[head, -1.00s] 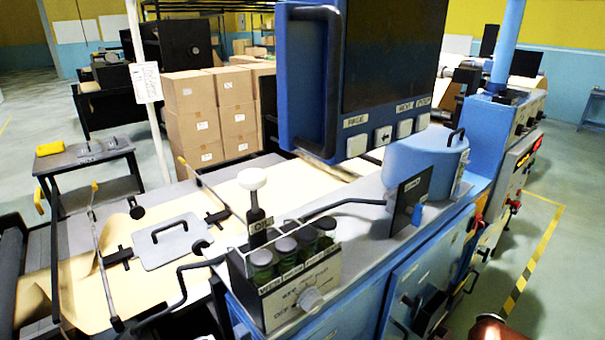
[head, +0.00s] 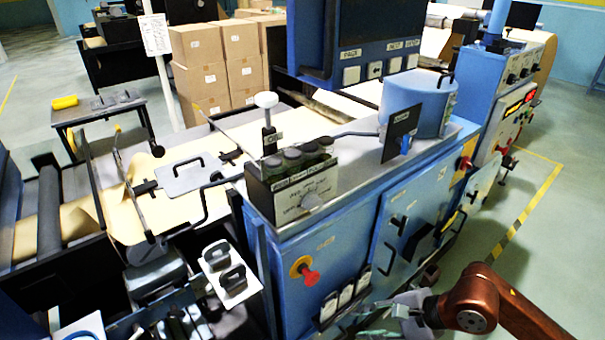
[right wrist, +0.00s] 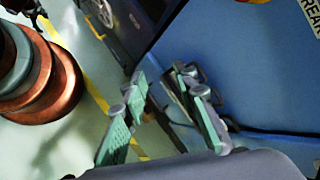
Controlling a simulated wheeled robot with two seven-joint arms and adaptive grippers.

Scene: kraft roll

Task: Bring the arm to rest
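My right arm, with copper-coloured links, comes in at the bottom right of the head view. Its gripper (head: 375,325) is low in front of the blue machine cabinet (head: 345,225), partly cut off by the bottom edge. In the right wrist view, the right gripper (right wrist: 162,125) has its two green-padded fingers apart, and I see nothing held between them. The blue cabinet panel (right wrist: 245,75) and a dark handle lie beyond the fingers; whether they touch it I cannot tell. I make out no left gripper in the head view.
A red knob (head: 309,276) and white-faced switches (head: 345,298) are on the cabinet front near my right gripper. A control box (head: 300,190) stands on the cabinet top. Stacked cartons (head: 200,60) are at the back. Floor (head: 540,240) is open at the right.

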